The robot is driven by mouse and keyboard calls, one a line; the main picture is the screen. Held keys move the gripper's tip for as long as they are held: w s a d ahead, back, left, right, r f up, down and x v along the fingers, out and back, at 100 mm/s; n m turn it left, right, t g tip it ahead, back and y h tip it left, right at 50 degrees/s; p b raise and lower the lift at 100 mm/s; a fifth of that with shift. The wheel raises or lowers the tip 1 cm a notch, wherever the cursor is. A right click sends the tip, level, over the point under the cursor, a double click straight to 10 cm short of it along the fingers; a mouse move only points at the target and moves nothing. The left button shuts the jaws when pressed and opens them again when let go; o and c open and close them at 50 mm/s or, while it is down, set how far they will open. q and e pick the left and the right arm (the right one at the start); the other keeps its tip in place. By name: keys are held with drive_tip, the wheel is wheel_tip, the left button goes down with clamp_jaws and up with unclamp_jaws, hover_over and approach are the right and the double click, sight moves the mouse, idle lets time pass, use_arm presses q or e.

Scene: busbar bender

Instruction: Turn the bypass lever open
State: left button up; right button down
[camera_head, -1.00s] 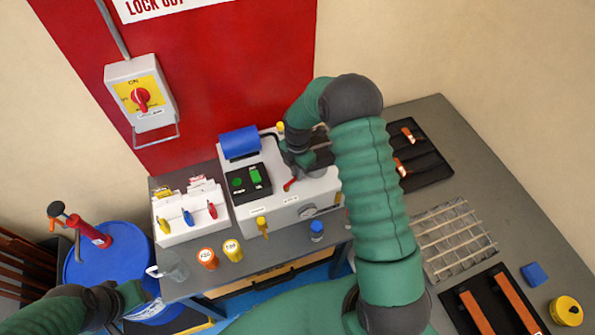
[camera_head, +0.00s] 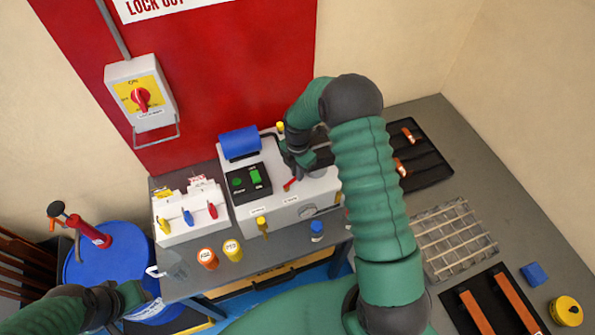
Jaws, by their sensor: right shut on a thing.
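The grey-white bender unit (camera_head: 285,213) stands on the bench against the red panel. A small red lever (camera_head: 289,184) sticks out on its top, just under my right gripper (camera_head: 296,175). I take it for the bypass lever, though its label cannot be read. My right gripper reaches down from above and is shut on the lever; its fingertips and the grip point are mostly hidden by my wrist. A yellow-handled lever (camera_head: 262,225) hangs on the unit's front face. My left gripper (camera_head: 135,294) is low at the left, apart from the unit; its jaws are unclear.
A lockout stand (camera_head: 190,229) with coloured padlocks is left of the unit. Orange (camera_head: 208,259), yellow (camera_head: 232,249) and blue (camera_head: 316,230) items stand near the front edge. A blue drum (camera_head: 105,262) is at left, a wire rack (camera_head: 455,240) at right.

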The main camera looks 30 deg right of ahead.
drive_tip(key=shift+w+d+r, duration=0.1)
drive_tip(key=shift+s+m, duration=0.35)
drive_tip(key=shift+m, duration=0.55)
drive_tip(key=s+m, duration=0.1)
drive_tip(key=m, duration=0.2)
drive_tip(key=shift+s+b, duration=0.2)
drive_tip(key=shift+b, duration=0.15)
drive_tip(key=c, duration=1.8)
unclamp_jaws()
drive_tip(key=shift+o, duration=0.2)
